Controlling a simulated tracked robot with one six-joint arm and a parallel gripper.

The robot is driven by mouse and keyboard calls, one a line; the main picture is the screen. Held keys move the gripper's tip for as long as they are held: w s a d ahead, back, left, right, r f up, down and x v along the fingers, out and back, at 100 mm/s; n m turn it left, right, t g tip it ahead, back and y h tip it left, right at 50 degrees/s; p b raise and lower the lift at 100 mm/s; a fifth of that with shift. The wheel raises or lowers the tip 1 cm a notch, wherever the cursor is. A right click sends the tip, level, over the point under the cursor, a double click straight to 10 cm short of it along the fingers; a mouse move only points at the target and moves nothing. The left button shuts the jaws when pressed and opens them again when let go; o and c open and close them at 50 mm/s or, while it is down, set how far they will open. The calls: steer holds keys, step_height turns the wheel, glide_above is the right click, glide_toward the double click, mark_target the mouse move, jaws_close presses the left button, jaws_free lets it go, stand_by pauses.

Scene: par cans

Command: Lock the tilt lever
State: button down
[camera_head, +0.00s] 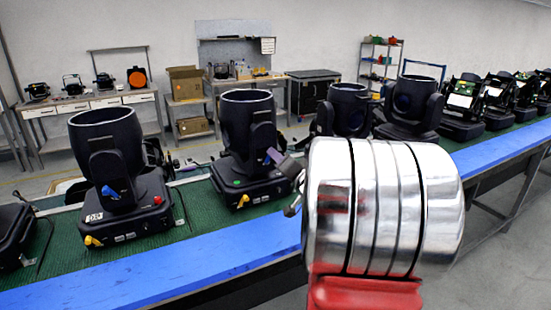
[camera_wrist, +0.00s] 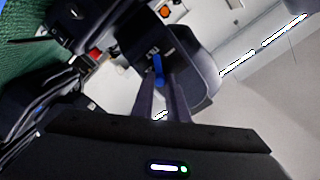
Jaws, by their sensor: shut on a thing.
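The lever itself is hidden there behind the fingers. This light stands upright on its base, its open barrel pointing up.
A similar light (camera_head: 104,150) with its own blue lever (camera_head: 110,193) stands to the left. More lights line the green belt (camera_head: 60,262) to the right. A blue rail (camera_head: 120,285) runs along the front. My silver arm covers part of the row.

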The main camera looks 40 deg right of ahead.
stand_by(0.3)
steer(key=c, duration=1.7)
jaws_free()
steer(key=shift+c, duration=0.2)
steer(key=v, duration=1.3)
steer(key=shift+s+a, duration=0.15)
steer(key=shift+s, duration=0.2)
